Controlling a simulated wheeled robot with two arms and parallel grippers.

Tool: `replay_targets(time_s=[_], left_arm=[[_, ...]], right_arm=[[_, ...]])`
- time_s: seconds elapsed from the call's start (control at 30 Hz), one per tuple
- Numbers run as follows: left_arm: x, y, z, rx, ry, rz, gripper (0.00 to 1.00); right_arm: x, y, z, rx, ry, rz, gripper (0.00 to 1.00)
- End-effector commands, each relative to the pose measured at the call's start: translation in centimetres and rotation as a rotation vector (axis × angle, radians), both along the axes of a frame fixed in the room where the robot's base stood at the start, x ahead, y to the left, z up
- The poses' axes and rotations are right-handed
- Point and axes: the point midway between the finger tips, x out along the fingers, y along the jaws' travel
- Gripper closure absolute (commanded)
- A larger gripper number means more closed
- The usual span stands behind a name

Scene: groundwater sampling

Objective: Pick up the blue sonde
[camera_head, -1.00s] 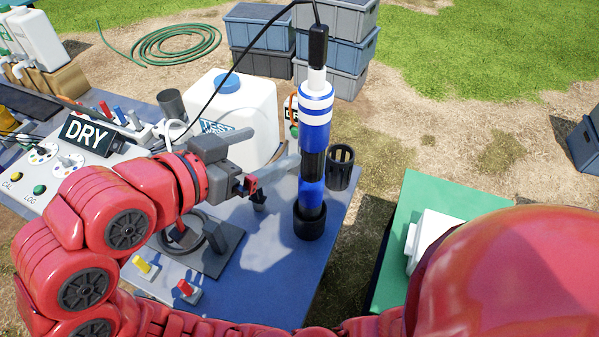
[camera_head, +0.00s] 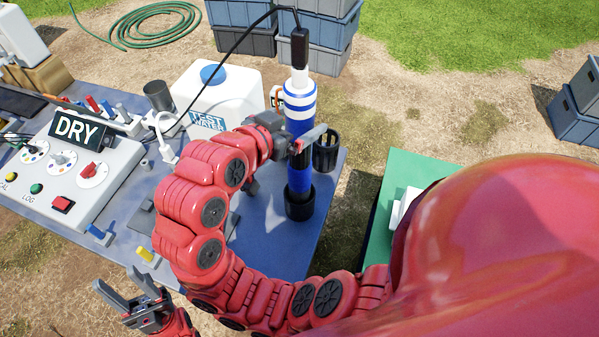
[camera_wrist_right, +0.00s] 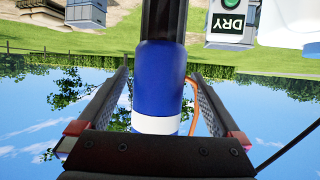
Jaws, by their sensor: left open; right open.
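The blue sonde (camera_head: 299,180) stands upright in a black round holder (camera_head: 299,207) on the blue table. It has white bands, a dark middle section and a black cable at its top. My right gripper (camera_head: 306,140) is at the sonde's middle; one finger passes in front of it, the other is hidden. In the right wrist view, the sonde (camera_wrist_right: 161,85) stands between the two spread fingers of my right gripper (camera_wrist_right: 158,75), with gaps at both sides. My left gripper (camera_head: 138,302) is open and empty at the lower left, off the table's front edge.
A black slotted cup (camera_head: 326,152) is close right of the sonde. A white test water jug (camera_head: 222,95) stands behind left. The control panel with a DRY display (camera_head: 76,128) is at left. A green table (camera_head: 407,180) is at right.

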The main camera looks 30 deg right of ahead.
Motion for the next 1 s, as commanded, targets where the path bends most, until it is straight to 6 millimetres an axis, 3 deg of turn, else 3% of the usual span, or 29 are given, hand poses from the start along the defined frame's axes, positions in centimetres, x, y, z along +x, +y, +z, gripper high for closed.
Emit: replay_targets(time_s=[0.03,0.2,0.57,1.0], left_arm=[[0.0,0.0,1.0,0.0,0.0,0.0,0.5],[0.0,0.0,1.9,0.0,0.0,0.0,0.5],[0.0,0.0,2.0,0.0,0.0,0.0,0.5],[0.0,0.0,2.0,0.0,0.0,0.0,0.5]], right_arm=[[0.1,-0.7,0.1,0.001,0.005,-0.003,0.0],[0.9,-2.5,-0.9,0.0,0.006,-0.004,0.0],[1.4,-3.1,-1.4,0.0,0.0,0.0,0.0],[1.3,-3.1,-1.4,0.0,0.001,0.0,0.79]])
